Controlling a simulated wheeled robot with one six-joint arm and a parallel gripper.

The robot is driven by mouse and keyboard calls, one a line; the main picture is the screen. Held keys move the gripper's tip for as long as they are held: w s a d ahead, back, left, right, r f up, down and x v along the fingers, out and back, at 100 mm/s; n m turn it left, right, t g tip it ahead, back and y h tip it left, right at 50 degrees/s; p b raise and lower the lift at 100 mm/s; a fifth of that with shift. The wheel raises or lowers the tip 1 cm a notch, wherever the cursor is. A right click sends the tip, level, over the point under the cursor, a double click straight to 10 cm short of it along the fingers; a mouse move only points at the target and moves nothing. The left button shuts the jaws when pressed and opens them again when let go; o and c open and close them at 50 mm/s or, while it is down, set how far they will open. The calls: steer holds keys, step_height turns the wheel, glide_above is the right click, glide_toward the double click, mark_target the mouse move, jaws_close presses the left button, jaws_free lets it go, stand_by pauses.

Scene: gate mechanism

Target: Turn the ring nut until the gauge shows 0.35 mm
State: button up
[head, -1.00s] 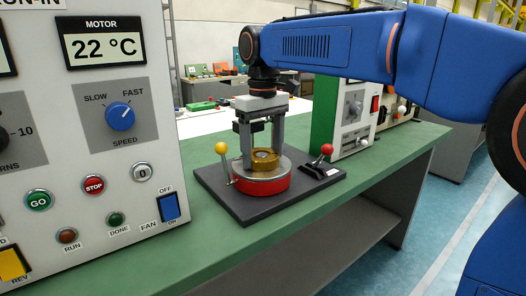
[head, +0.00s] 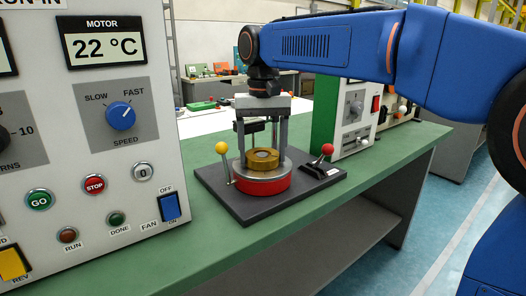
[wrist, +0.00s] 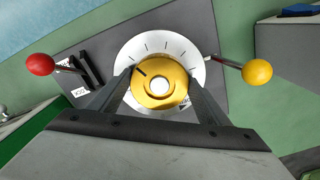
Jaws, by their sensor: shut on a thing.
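The brass ring nut (head: 262,160) sits on a round silver plate (wrist: 146,44) with a red base (head: 264,185). In the wrist view the ring nut (wrist: 160,82) has a dark index mark at its upper left, and black tick marks lie on the plate around it. My gripper (head: 262,152) points straight down, with one finger on each side of the nut, shut on it. The fingers also show in the wrist view (wrist: 161,77). No readable gauge value in mm shows. A small label beside the nut is partly hidden by a finger.
A yellow-knobbed lever (head: 222,148) stands left of the plate and a red-knobbed lever (head: 327,150) right of it, both close to my gripper. All are on a dark base board (head: 240,211) on the green bench. A control panel (head: 150,120) stands at the left.

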mark_target(262, 154)
steer(key=m, duration=0.5)
steer(key=shift+a, duration=0.15)
steer(key=shift+m, duration=0.4)
steer(key=o, duration=1.1)
steer(key=shift+c, duration=0.2)
steer(key=shift+r, duration=0.15)
step_height(262, 154, up, 17)
